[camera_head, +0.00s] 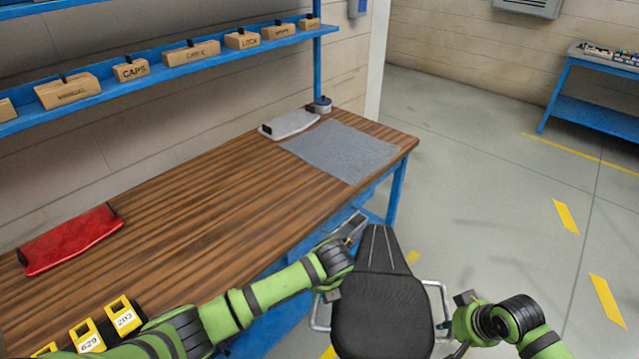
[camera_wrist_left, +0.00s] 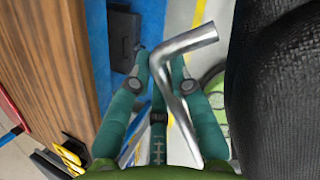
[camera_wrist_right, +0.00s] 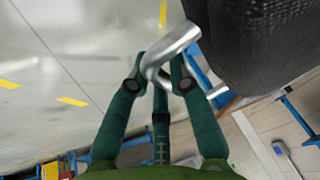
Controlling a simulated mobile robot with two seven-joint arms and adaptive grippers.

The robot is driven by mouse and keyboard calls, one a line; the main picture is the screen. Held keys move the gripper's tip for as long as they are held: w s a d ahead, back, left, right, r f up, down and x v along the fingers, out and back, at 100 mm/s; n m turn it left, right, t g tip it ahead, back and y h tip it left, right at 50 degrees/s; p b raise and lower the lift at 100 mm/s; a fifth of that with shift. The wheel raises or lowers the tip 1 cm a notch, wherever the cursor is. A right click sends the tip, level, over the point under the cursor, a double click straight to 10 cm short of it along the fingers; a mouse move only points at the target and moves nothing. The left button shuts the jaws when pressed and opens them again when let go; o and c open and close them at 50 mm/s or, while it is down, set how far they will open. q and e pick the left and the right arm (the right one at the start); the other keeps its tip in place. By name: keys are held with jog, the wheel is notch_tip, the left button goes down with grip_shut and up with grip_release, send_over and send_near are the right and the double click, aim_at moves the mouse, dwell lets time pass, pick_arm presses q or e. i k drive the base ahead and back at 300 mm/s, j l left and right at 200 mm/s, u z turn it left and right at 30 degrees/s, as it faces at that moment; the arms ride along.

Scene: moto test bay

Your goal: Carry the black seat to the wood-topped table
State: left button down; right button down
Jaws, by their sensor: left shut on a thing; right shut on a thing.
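The black seat (camera_head: 381,311) hangs between my two arms at the lower middle of the head view, beside the table's front edge, with a metal side rail on each side. My left gripper (camera_head: 328,292) is shut on the left rail; the left wrist view shows the bent rail (camera_wrist_left: 182,62) between its fingers. My right gripper (camera_head: 458,300) is shut on the right rail; the right wrist view shows that rail (camera_wrist_right: 172,50) between its fingers. The seat's dark side (camera_wrist_right: 255,45) also shows there. The wood-topped table (camera_head: 215,205) is to the left and beyond.
A grey mat (camera_head: 343,151) lies bare at the table's far right end, next to a grey panel (camera_head: 288,124). A red panel (camera_head: 70,238) and yellow numbered tags (camera_head: 122,313) are at the left. A blue shelf (camera_head: 190,58) with labelled boxes overhangs the back. Floor at right is clear.

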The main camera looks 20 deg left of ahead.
aim_at(222, 217)
jog(key=i+l, duration=0.15)
jog(key=i, duration=0.6)
jog(key=i+u, duration=0.15)
jog(key=u, duration=0.35)
jog(key=i+u, duration=0.15)
jog(key=u, duration=0.3)
jog(key=i+j+u, duration=0.1)
jog(key=u, duration=0.35)
jog(key=i+u, duration=0.3)
jog(key=u, duration=0.15)
